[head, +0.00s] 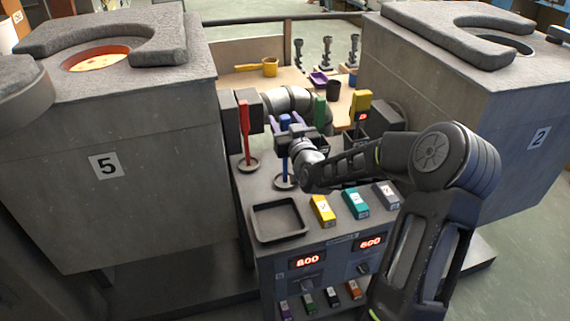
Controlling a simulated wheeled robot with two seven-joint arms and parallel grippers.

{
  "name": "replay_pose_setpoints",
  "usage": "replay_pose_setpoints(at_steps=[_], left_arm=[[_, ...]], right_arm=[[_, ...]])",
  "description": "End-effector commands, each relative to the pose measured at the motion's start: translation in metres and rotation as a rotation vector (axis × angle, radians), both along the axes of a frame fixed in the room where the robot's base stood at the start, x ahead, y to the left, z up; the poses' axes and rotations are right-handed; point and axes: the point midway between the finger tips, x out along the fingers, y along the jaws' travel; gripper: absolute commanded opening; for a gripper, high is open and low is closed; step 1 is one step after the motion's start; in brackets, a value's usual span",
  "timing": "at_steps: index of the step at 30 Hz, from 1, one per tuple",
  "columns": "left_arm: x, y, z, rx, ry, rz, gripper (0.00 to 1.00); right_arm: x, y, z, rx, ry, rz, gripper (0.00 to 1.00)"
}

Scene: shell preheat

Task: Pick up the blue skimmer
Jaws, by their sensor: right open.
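The blue skimmer (285,168) stands upright in a small round holder on the grey console, between the two furnaces. My right gripper (282,133) is at the upper part of the blue skimmer, with its jaws open. Its hand hides part of the skimmer, and I cannot tell whether the jaws touch it. My left gripper is not in view.
A red skimmer (245,135) stands just left of the blue one, and a green upright tool (320,112) stands behind. An empty black tray (279,221) and several coloured blocks are on the console. Furnace 5 (130,190) and furnace 2 (490,130) flank it closely.

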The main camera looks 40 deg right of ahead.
Motion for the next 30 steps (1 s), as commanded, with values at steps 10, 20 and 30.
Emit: replay_pose_setpoints(at_steps=[10, 20, 30], left_arm=[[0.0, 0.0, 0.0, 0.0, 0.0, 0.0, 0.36], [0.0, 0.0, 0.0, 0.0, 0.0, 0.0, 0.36], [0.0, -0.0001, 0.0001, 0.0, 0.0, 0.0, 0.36]], right_arm=[[-0.0001, -0.0001, 0.0001, 0.0, 0.0, 0.0, 0.29], [-0.0001, 0.0, 0.0001, 0.0, 0.0, 0.0, 0.02], [0.0001, 0.0001, 0.0013, -0.002, -0.003, 0.0, 0.0]])
